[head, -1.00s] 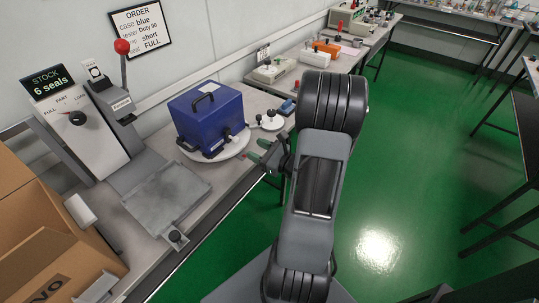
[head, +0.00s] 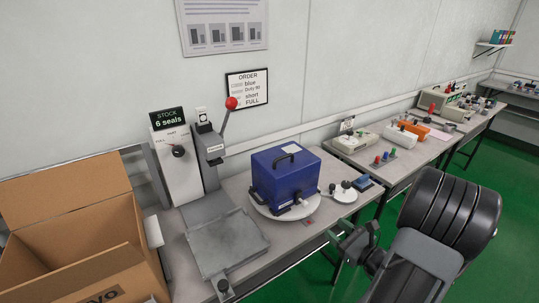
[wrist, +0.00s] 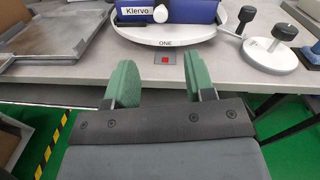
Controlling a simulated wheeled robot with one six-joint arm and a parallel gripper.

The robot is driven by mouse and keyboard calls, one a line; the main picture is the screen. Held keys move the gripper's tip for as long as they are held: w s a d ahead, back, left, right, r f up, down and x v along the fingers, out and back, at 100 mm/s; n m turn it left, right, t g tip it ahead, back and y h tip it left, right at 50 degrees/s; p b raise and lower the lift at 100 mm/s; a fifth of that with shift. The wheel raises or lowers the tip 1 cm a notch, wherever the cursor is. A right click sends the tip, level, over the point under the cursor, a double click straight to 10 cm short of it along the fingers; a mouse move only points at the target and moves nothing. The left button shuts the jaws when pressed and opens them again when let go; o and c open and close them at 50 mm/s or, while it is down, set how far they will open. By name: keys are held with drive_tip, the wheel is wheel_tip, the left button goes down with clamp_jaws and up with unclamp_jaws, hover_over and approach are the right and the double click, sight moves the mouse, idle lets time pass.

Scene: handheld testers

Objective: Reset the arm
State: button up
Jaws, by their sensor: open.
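My gripper (wrist: 160,82) shows in the wrist view with its two green fingers apart and nothing between them. It is in front of the bench edge, short of the round white turntable (wrist: 165,36) marked ONE. In the head view my gripper (head: 345,236) is at the bench's front edge, right of and nearer than the blue case (head: 283,180). The blue case has a black top handle and sits on the turntable (head: 262,210). Only its lower part, with a Klervo label, shows in the wrist view (wrist: 190,10).
A press with a red-knobbed lever (head: 232,103) and a flat metal plate (head: 228,243) stand left of the case. An open cardboard box (head: 75,225) is at the far left. A small white disc with black knobs (head: 340,193) is right of the case.

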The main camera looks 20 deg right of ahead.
drive_tip(key=shift+f, duration=0.1)
drive_tip(key=s+a+n+g+y+p, duration=0.1)
drive_tip(key=s+a+n+g+p, duration=0.1)
drive_tip(key=s+a+n+g, duration=0.4)
drive_tip(key=s+a+n+g+y+p, duration=0.15)
drive_tip(key=a+n+g, duration=0.25)
drive_tip(key=n+g, duration=0.55)
drive_tip(key=w+a+r+n+t+h+p, duration=0.1)
drive_tip(key=a+r+n+h+p, duration=0.2)
drive_tip(key=r+n, duration=0.4)
drive_tip(key=w+a+r+n+t+h+p, duration=0.1)
drive_tip(key=a+r+n+h+p, duration=0.3)
drive_tip(key=r+n, duration=0.4)
wheel_tip(320, 180, up, 5)
drive_tip(key=shift+a+r+h+p, duration=0.1)
drive_tip(key=shift+a+h+p, duration=0.15)
drive_tip(key=shift+h+p, duration=0.6)
